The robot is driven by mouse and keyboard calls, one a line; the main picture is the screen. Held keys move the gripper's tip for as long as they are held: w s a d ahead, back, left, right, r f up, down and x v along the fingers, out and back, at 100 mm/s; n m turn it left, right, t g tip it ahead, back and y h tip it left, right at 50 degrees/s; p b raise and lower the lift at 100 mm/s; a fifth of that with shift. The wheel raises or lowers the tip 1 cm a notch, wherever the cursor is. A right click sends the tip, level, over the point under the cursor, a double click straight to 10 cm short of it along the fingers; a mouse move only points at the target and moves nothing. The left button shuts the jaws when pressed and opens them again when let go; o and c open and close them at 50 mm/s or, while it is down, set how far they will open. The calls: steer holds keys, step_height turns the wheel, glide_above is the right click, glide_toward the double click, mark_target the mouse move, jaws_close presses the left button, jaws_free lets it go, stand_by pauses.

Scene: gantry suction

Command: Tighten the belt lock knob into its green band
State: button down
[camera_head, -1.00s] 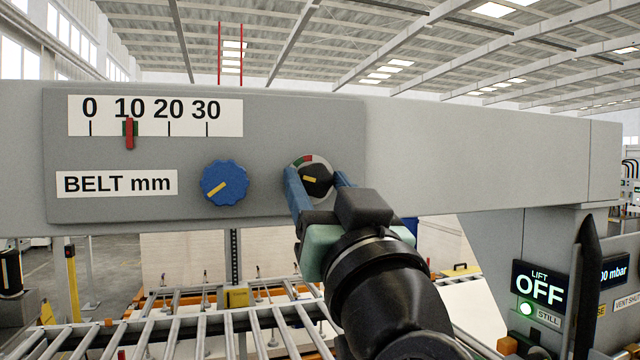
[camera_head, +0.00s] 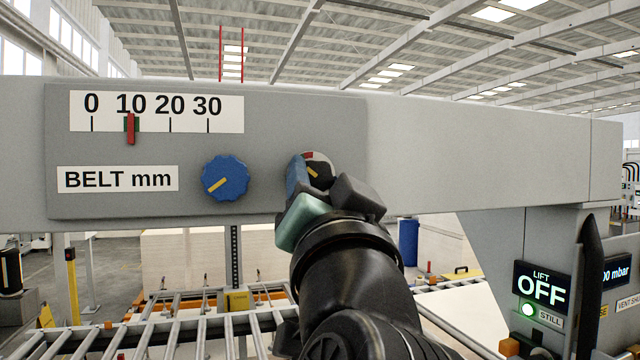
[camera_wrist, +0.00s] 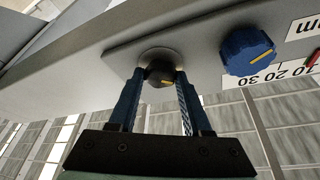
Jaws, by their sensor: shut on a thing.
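The belt lock knob (camera_head: 317,170) is black with a yellow pointer line and sits on the grey panel right of the blue knob. Its pointer slants up and to the left. Behind it is a pale dial with a red mark (camera_head: 309,155) at the top; the green band is hidden, apparently behind my left finger. My gripper (camera_wrist: 160,76) is shut on the knob, with one blue finger on each side. In the head view the gripper is tilted, and its body hides the knob's lower right side.
A blue knob (camera_head: 225,178) with a yellow line sits left of the lock knob. The belt scale (camera_head: 157,112) has its red pointer (camera_head: 130,129) at 10 over a green patch. A roller conveyor (camera_head: 180,335) lies below. A lift display (camera_head: 540,288) reads OFF at right.

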steer(key=shift+m, duration=0.5)
steer(key=shift+c, duration=1.7)
jaws_free()
steer(key=b+v, duration=0.4)
steer(key=v, duration=0.9)
